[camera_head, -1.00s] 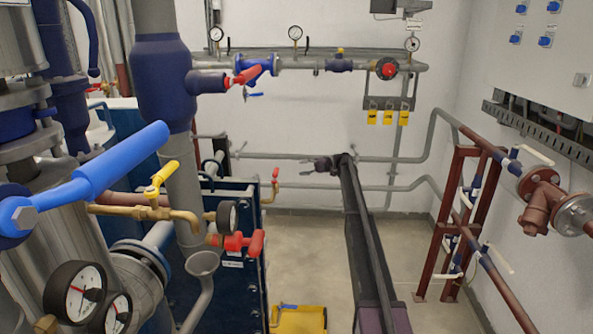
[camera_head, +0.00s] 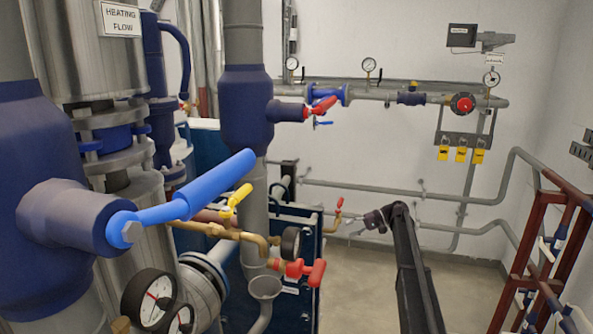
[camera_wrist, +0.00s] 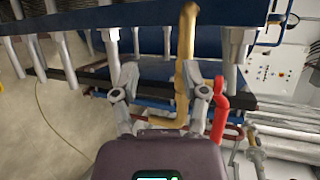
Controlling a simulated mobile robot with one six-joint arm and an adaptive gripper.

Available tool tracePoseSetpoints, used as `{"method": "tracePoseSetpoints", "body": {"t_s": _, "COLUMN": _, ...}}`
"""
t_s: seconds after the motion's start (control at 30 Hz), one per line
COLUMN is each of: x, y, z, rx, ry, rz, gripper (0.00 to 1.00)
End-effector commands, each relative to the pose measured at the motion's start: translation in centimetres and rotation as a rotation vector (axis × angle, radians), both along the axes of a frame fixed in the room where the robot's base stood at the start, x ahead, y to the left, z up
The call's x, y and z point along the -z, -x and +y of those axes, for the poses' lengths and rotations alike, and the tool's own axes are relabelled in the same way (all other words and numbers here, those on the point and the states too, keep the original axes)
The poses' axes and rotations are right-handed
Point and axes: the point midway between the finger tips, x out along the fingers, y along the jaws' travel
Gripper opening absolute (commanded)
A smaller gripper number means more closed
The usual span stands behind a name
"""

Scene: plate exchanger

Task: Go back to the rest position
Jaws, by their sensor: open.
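My gripper (camera_head: 354,228) is at the end of my black arm in the head view, in front of the back wall and right of the dark blue plate exchanger (camera_head: 305,225). It is small there. In the wrist view my gripper (camera_wrist: 163,88) has its two fingers spread apart, with nothing held between them. A yellow pipe (camera_wrist: 187,65) and a red valve handle (camera_wrist: 218,108) show beyond and beside the right finger. I cannot tell from this view how far they are from it.
A large blue lever (camera_head: 180,205), a yellow valve handle (camera_head: 236,199), a red handle (camera_head: 300,270) and gauges (camera_head: 150,298) stand on the left. Brown pipework (camera_head: 540,260) stands on the right. Bare floor (camera_head: 365,290) lies between.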

Motion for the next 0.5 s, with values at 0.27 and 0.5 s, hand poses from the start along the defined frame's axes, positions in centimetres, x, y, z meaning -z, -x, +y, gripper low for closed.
{"method": "tracePoseSetpoints", "body": {"t_s": 0.27, "x": 4.7, "y": 11.1, "z": 5.1, "rx": 0.009, "ry": 0.286, "rz": 0.024, "gripper": 0.57}}
{"method": "tracePoseSetpoints", "body": {"t_s": 0.5, "x": 8.4, "y": 20.7, "z": 7.1, "rx": 0.013, "ry": 0.556, "rz": 0.016, "gripper": 0.57}}
